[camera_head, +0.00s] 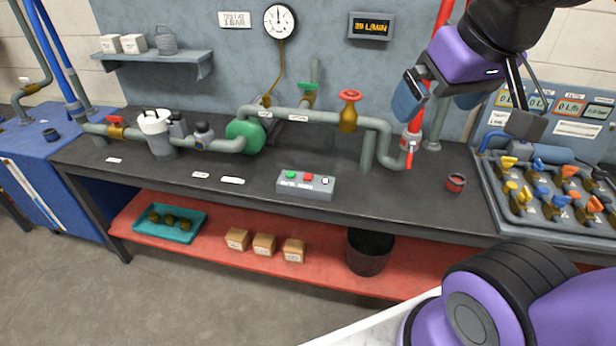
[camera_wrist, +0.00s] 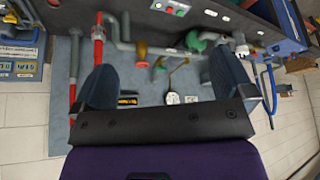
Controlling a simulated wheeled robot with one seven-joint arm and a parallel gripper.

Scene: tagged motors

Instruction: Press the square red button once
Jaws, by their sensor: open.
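A small grey control box (camera_head: 306,194) sits on the front part of the dark bench, near its middle. On its top are a green button, a red button (camera_head: 308,177) in the middle and a white button at the right. The box (camera_wrist: 171,6) also shows, upside down, at the top edge of the wrist view, with the red button (camera_wrist: 170,9) small there. My gripper (camera_head: 438,100) is open and empty. It is high above the bench, right of and well above the box. In the wrist view its two fingers (camera_wrist: 164,82) stand wide apart.
A pipe run (camera_head: 320,117) with a red-wheeled valve (camera_head: 350,96) stands behind the box. A red vertical pipe (camera_head: 416,115) is near my gripper. A small red-and-black cup (camera_head: 456,183) and a valve panel (camera_head: 545,195) are to the right. The bench around the box is clear.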

